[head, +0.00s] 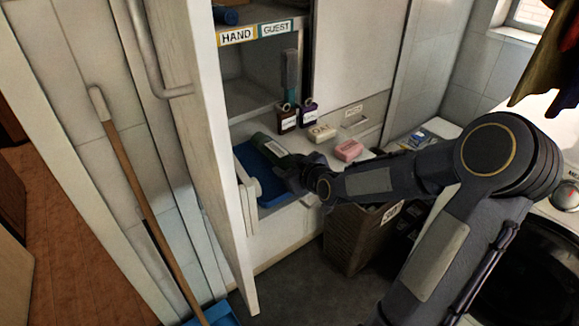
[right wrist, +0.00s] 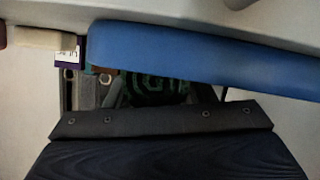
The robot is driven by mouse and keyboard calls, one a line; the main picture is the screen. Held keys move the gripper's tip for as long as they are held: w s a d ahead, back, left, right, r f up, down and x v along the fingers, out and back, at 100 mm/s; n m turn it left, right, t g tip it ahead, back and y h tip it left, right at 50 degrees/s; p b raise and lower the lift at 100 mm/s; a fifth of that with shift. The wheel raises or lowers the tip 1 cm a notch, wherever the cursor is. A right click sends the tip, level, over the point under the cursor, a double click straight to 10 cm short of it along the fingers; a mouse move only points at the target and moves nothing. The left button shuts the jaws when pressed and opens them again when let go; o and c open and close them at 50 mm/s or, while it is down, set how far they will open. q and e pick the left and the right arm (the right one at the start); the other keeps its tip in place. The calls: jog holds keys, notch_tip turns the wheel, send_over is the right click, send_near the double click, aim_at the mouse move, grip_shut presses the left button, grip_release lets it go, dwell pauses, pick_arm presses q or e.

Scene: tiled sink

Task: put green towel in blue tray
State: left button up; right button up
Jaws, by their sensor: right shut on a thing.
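The blue tray (head: 277,199) lies on the counter behind the open white door in the head view. Its blue side also shows across the upper part of the right wrist view (right wrist: 215,62). My right gripper (head: 284,162) is over the tray and shut on the dark green towel (head: 267,145), which looks rolled. In the right wrist view, dark green material with lettering (right wrist: 155,91) shows below the blue side, partly hidden. I cannot tell whether the towel touches the tray. My left gripper is not in view.
Two small bottles (head: 287,119), a pale soap bar (head: 321,133) and a pink one (head: 348,150) stand beyond the tray. The white door (head: 215,150) stands close on the left. A brown basket (head: 345,240) is below the counter.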

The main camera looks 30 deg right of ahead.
jog(key=shift+f, duration=0.15)
jog(key=o, duration=1)
